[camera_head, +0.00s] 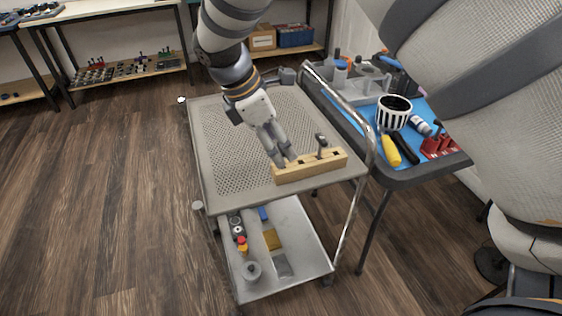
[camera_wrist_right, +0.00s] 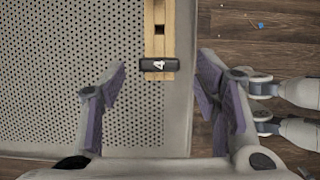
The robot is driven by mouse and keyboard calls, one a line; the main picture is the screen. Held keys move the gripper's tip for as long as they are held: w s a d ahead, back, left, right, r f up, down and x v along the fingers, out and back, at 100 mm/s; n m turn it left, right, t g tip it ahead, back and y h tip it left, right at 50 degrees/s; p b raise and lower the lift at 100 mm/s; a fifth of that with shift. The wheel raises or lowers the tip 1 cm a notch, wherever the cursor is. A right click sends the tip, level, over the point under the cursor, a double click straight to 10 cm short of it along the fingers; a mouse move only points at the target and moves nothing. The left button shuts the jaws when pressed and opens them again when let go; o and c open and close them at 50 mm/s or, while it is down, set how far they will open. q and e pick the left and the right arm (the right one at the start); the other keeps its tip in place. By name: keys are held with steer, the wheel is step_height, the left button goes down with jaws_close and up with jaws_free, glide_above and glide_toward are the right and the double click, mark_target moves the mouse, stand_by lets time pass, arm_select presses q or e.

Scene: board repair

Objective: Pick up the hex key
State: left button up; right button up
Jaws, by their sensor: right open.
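The hex key (camera_head: 321,142) stands upright in a pale wooden block (camera_head: 300,172) near the front right corner of the perforated cart top. In the right wrist view, its dark handle (camera_wrist_right: 158,64) carries a white "4" and lies across the wooden block (camera_wrist_right: 169,12). My right gripper (camera_head: 281,160) is beside the block's left end in the head view. In the right wrist view, my right gripper (camera_wrist_right: 161,72) is open, with one finger on each side of the handle and gaps between. The key's shaft is hidden in the block. My left gripper is not in view.
The cart's top (camera_head: 232,165) is otherwise mostly clear. A chrome rail (camera_head: 366,125) runs along its right side. A side table holds a striped cup (camera_head: 393,112), a yellow-handled tool (camera_head: 389,150) and red parts (camera_head: 440,146). The cart's lower shelf (camera_head: 296,235) holds several small items.

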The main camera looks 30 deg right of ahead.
steer(key=x, duration=0.3)
steer(key=shift+d, duration=0.2)
steer(key=c, duration=1.3)
steer(key=shift+o, duration=0.2)
